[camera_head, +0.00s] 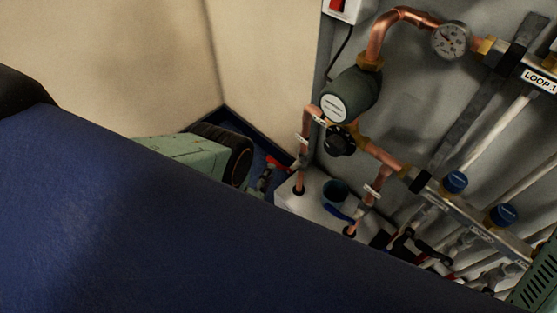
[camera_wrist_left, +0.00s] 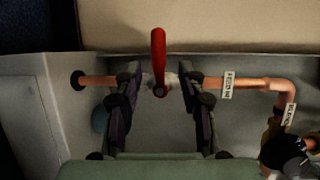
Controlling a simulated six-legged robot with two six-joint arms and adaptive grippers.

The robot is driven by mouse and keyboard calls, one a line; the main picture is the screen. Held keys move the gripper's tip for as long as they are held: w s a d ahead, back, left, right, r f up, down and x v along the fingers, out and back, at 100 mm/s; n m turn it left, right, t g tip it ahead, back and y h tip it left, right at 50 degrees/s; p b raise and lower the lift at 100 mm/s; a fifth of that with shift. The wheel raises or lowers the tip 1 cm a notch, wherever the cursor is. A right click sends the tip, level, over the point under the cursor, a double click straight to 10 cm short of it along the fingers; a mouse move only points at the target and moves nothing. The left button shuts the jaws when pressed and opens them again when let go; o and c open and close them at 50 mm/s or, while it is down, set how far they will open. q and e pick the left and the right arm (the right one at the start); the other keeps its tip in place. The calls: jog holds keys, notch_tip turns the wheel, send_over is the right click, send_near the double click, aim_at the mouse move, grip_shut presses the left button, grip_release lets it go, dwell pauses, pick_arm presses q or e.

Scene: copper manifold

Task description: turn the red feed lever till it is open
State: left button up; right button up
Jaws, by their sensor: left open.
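The red feed lever (camera_wrist_left: 158,58) stands between the two fingers of my left gripper (camera_wrist_left: 160,98) in the left wrist view. It points up in that view, crosswise to the copper pipe (camera_wrist_left: 98,82) that runs behind the fingers. The fingers are apart, one on each side of the lever, with a gap visible on both sides. In the head view a bit of the red lever (camera_head: 277,163) shows beside my left gripper (camera_head: 264,177), which is partly hidden by a large blue surface in front.
A white label (camera_wrist_left: 228,85) hangs on the feed pipe. A blue lever (camera_head: 340,213) sits to the right, above a pale box (camera_head: 318,208). A round pump (camera_head: 350,95), a gauge (camera_head: 450,40) and a manifold with blue caps (camera_head: 455,182) crowd the grey panel.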

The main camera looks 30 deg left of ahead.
aim_at(275, 161)
pick_arm(q)
jog(key=shift+w+a+f+b, duration=0.15)
jog(key=shift+w+b, duration=0.25)
jog(key=shift+w, duration=0.65)
jog(key=shift+w+f+b, duration=0.2)
jog(key=shift+w+b, duration=0.15)
jog(key=shift+w, duration=0.65)
jog(key=shift+w+a+f+b, duration=0.15)
jog(key=shift+w+b, duration=0.25)
jog(key=shift+w, duration=0.65)
jog(key=shift+c, duration=0.4)
grip_shut()
